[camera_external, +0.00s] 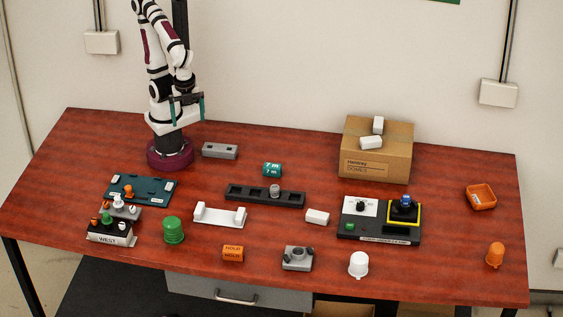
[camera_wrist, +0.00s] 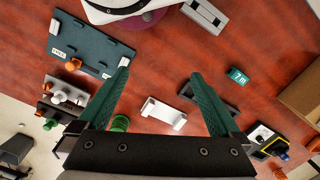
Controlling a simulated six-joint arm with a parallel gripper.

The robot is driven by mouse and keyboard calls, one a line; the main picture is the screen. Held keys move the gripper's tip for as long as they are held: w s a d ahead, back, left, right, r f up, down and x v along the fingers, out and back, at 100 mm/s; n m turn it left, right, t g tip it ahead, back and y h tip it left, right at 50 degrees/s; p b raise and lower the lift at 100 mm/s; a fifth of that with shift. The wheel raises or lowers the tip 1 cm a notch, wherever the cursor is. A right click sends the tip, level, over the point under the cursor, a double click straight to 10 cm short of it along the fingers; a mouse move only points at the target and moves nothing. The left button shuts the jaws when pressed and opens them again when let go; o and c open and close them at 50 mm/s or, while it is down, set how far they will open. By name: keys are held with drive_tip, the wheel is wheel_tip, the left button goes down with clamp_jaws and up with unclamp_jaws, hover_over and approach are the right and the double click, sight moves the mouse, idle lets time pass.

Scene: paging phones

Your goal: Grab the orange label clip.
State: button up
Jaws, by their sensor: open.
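The orange label clip (camera_external: 233,253) is a small block with dark "HOLD" lettering, lying near the front edge of the table, left of centre. I cannot make it out in the wrist view, where the gripper body covers part of the near side. My gripper (camera_external: 187,107) is held above the table close to my base, well behind and left of the clip. Its two green fingers are wide apart with nothing between them, and they also show in the wrist view (camera_wrist: 160,72).
A green cap (camera_external: 174,230) stands left of the clip, a grey fixture (camera_external: 298,258) right of it, and a white cradle (camera_external: 220,215) behind it. A teal label clip (camera_external: 272,170) lies further back. A cardboard box (camera_external: 376,150) stands at the back right.

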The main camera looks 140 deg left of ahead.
drive_tip(key=w+d+f+n+g+h, duration=0.1)
drive_tip(key=w+d+n+h, duration=0.2)
drive_tip(key=w+n, duration=0.15)
drive_tip(key=w+d+f+n+h, duration=0.1)
drive_tip(key=w+d+n+h, duration=0.2)
drive_tip(key=w+n, duration=0.15)
drive_tip(key=n+t+h, duration=0.5)
drive_tip(key=n+t, duration=0.4)
drive_tip(key=n, duration=1)
approach(233, 248)
drive_tip(key=shift+n, duration=0.3)
drive_tip(key=x, duration=1)
drive_tip(key=shift+w+f, duration=0.1)
drive_tip(key=c, duration=1.2)
